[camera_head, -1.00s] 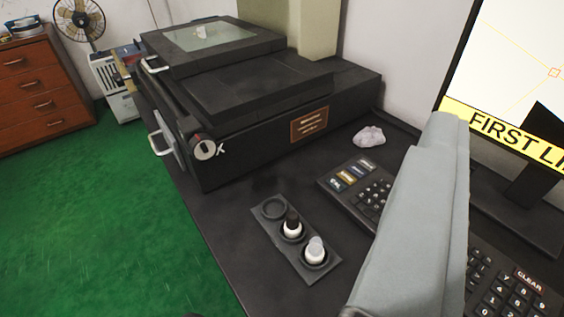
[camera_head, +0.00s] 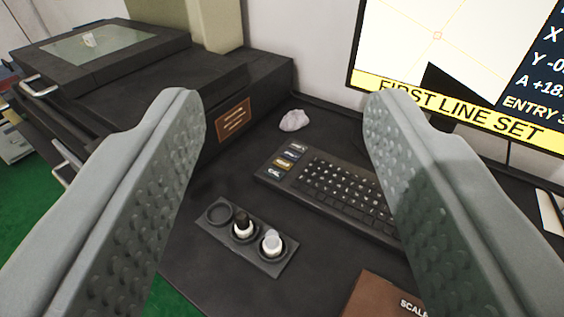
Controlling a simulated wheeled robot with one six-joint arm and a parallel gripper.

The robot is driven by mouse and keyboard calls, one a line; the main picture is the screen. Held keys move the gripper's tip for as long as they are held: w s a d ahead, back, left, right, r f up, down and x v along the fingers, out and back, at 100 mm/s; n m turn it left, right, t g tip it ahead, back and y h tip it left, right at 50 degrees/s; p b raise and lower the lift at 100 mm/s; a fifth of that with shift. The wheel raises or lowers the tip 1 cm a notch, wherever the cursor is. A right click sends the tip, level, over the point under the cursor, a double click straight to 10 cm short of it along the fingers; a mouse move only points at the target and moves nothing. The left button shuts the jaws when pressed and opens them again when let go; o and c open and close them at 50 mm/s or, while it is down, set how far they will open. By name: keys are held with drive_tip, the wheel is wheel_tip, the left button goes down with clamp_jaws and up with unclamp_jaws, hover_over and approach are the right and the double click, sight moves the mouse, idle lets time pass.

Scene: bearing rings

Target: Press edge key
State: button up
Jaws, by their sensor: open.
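A black keyboard (camera_head: 335,186) lies on the dark desk, right of centre. At its left end is a column of several labelled keys (camera_head: 285,160), some coloured blue and tan. Their labels are too small to read surely, so I cannot tell which is the edge key. My gripper (camera_head: 285,97) is open and empty, its two grey studded fingers wide apart on either side of the view. The labelled keys show between the fingers. The right finger hides the keyboard's right part. A monitor (camera_head: 450,104) behind reads "FIRST LINE SET".
A small tray (camera_head: 271,238) with round wells holds two small capped bottles, in front of the keyboard. A big black machine (camera_head: 150,90) stands at back left. A crumpled pale lump (camera_head: 293,120) lies behind the keyboard. A brown booklet (camera_head: 382,298) lies at the near edge.

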clamp_jaws()
idle(0.3)
idle(1.6)
